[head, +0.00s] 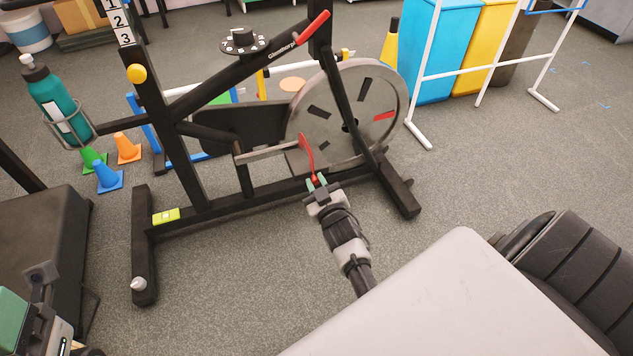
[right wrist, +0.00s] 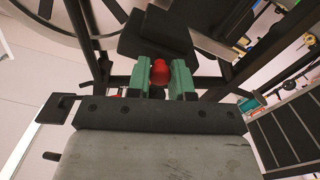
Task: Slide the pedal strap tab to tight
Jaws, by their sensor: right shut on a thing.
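The pedal (head: 297,163) sits on a crank arm (head: 268,153) low on the black exercise bike, in front of the flywheel. A red strap (head: 307,150) arches over the pedal toward its near end. My right gripper (head: 317,182) reaches the strap's lower end, its green fingertips close around the red tab. In the right wrist view the rounded red tab (right wrist: 159,72) sits between the two green fingers, with a dark block behind it. The tab's position along the strap is mostly hidden.
The bike's flywheel (head: 370,105) and black base frame (head: 270,197) stand close to my right gripper. A teal bottle (head: 55,105), small cones (head: 107,176) and a dark bench (head: 45,235) are at left. Open grey floor lies in front of the bike.

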